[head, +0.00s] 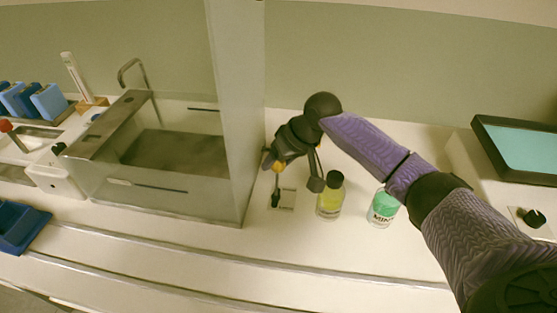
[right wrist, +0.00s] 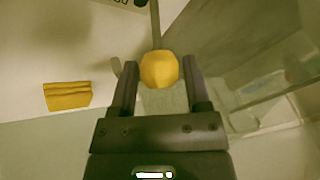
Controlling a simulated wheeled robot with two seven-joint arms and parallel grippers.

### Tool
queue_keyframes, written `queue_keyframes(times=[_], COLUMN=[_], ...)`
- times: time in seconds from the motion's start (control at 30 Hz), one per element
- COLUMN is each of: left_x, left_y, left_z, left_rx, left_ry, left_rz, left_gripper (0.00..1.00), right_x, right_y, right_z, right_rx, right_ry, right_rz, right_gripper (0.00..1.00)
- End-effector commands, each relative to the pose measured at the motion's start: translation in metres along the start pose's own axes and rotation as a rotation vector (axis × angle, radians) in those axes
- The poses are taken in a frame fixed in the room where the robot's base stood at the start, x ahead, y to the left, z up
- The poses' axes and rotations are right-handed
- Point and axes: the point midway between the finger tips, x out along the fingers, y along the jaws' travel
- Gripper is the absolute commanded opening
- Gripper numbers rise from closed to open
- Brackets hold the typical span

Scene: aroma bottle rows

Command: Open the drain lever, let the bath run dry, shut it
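The drain lever has a yellow-orange ball knob (head: 277,168) on a dark stem, rising from a small plate on the counter just right of the bath. In the right wrist view the knob (right wrist: 159,68) sits between the fingertips of my right gripper (right wrist: 160,75). The fingers are apart, with a narrow gap beside the knob. In the head view the right gripper (head: 270,160) is at the knob, partly hidden by its own wrist. The bath (head: 110,190) is a clear-walled tank with a grey-brown floor; its water level is unclear. My left gripper is out of view.
A yellow-liquid bottle (head: 330,201) with a dark cap and a mint-green labelled bottle (head: 382,208) stand right of the lever, under my right arm. A tall pale panel (head: 236,100) rises beside the bath. A yellow block-like item (right wrist: 67,95) lies left in the wrist view.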

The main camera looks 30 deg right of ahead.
Motion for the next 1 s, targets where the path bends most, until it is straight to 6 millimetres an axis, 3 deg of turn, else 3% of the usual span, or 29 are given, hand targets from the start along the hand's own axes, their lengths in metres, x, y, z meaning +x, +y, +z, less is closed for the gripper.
queue_keyframes(times=[0.03,0.27,1.0], left_x=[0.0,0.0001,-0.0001], left_y=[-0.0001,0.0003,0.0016], left_z=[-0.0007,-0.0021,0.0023], left_rx=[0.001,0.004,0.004], left_ry=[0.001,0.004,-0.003], left_rz=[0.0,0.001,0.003], left_gripper=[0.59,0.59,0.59], right_x=[0.0,0.0,0.0], right_y=[0.0001,0.0002,0.0004], right_z=[0.0001,0.0002,0.0002], right_rx=[0.0,0.0,0.0], right_ry=[0.0,0.0,0.0], right_rz=[0.0,0.0,0.001], right_gripper=[0.49,0.0,0.0])
